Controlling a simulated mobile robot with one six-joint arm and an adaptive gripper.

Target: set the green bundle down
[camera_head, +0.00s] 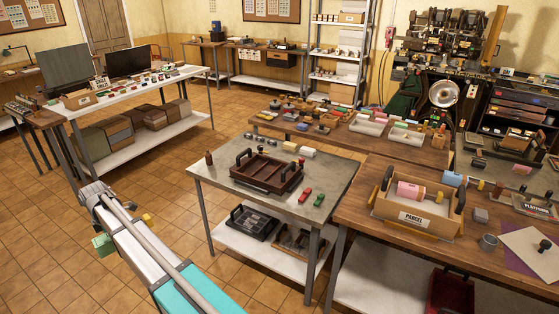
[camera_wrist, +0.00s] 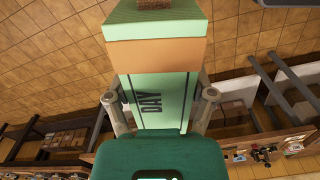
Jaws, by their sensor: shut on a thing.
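The green bundle (camera_wrist: 152,95) fills the upper middle of the wrist view. It is pale green with a tan band and the dark letters "DAY" on its face. My gripper (camera_wrist: 162,88) is shut on it, one grey finger at each side. In the head view the bundle (camera_head: 104,244) shows as a small green block beside my arm, at the left over the tiled floor. My arm hides part of it there. It appears held up, with no surface touching it from below.
A metal-topped table (camera_head: 225,185) carries a brown tray (camera_head: 267,184) and small red and green pieces. A wooden table right of it holds a box marked PARCEL (camera_head: 415,218) with a pink roll inside. A white-topped bench (camera_head: 195,74) stands at back left. Open floor lies between.

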